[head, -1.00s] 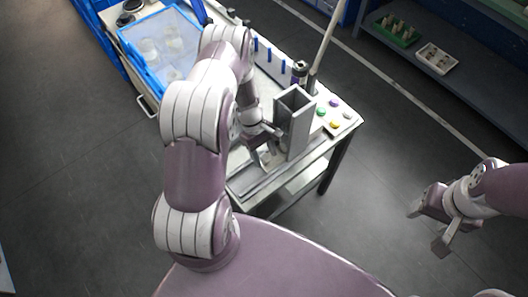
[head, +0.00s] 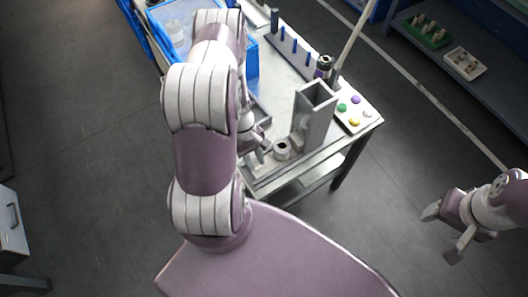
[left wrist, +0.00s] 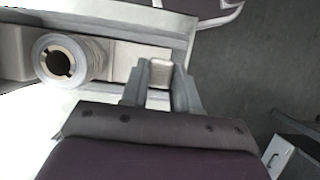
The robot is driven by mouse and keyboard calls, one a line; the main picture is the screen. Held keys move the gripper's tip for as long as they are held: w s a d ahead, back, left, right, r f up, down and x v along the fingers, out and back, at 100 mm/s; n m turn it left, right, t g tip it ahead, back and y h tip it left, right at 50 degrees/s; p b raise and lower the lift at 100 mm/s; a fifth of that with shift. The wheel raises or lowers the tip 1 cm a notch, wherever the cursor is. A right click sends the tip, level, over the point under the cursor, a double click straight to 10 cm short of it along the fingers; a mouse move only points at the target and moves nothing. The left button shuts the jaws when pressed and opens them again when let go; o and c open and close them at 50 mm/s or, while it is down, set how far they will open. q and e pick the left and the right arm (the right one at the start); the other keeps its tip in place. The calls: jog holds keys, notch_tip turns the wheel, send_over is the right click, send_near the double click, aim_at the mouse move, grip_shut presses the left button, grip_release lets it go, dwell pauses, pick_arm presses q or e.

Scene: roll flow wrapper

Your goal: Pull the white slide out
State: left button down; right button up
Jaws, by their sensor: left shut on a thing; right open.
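The white slide (left wrist: 122,58) is a pale bar in the left wrist view. A pale ring-shaped roll (left wrist: 68,60) with a brown core sits on it. My left gripper (left wrist: 160,76) is shut on the slide's end tab. In the head view the roll (head: 282,149) stands between my left gripper (head: 262,154) and the foot of an upright, open-topped grey chute (head: 314,118). The slide itself is mostly hidden there by my left arm and the roll. My right gripper (head: 443,235) is open and empty over the floor at the right.
The chute stands on a metal-topped table (head: 277,80). A panel with coloured buttons (head: 352,112), a dark cylinder (head: 324,66) and a pale pole are beside it. A blue-edged bin (head: 178,20) is at the back left. The floor in front of the table is clear.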

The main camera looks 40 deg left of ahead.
pick_arm(q)
jog(key=c, duration=0.8)
grip_release()
jog(key=shift+s, duration=0.15)
jog(key=shift+c, duration=0.2)
jog(key=shift+s+a, duration=0.1)
jog(key=shift+a, duration=0.05)
jog(key=shift+r, duration=0.25)
jog(key=v, duration=1.2)
jog(key=shift+r+b, duration=0.15)
jog(key=shift+b, duration=0.3)
jog(key=shift+a, duration=0.1)
